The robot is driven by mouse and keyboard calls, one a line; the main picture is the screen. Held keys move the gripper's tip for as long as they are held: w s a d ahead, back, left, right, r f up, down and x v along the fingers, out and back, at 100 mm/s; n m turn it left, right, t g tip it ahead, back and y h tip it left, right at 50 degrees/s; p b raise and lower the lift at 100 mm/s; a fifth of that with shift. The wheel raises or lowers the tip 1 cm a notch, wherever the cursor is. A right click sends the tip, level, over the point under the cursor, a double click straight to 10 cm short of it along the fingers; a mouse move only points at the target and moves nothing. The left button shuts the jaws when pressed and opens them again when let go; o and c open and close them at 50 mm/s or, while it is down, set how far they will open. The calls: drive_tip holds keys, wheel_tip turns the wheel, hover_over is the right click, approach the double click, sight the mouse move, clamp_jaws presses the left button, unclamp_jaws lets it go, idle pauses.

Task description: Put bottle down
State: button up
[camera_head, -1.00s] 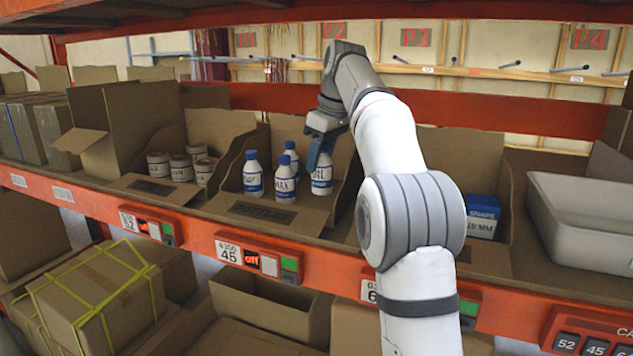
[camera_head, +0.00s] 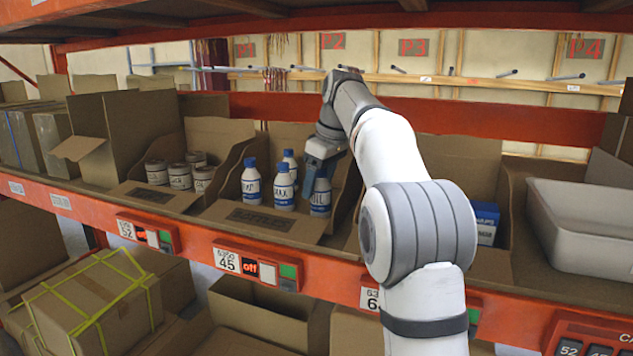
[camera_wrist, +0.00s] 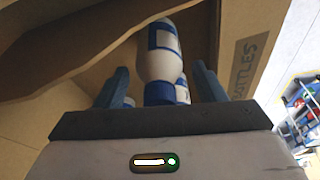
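The left bottle (camera_head: 251,186) and the middle front bottle (camera_head: 284,188) are close together, with another (camera_head: 290,160) partly hidden behind. The right bottle (camera_head: 320,201) stands upright beside them, its top hidden by my gripper (camera_head: 318,172). In the wrist view, a bottle (camera_wrist: 160,62) lies between the fingers of my gripper (camera_wrist: 159,72), its cap end towards the palm. Gaps show on both sides, so the fingers look open around it.
Cardboard walls rise close around the bottles. A box of several cans (camera_head: 180,177) is at left. A blue package (camera_head: 486,220) and a white bin (camera_head: 585,215) are at right. The orange shelf edge (camera_head: 200,241) runs in front; an orange beam (camera_head: 480,112) runs behind.

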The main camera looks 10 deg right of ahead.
drive_tip(key=p+v, duration=0.3)
drive_tip(key=v, duration=0.9)
drive_tip(key=shift+r, duration=0.1)
drive_tip(key=s+a+f+m+t+h, duration=0.1)
drive_tip(key=s+f+m, duration=0.3)
drive_tip(key=s+f, duration=0.9)
drive_tip(key=s+a+f+m+t+h, duration=0.1)
drive_tip(key=s+f+m, duration=0.4)
drive_tip(key=s+f, duration=0.8)
drive_tip(key=s, duration=0.7)
drive_tip(key=shift+s+a, duration=0.25)
drive_tip(key=shift+a, duration=0.1)
drive_tip(key=shift+f, duration=0.1)
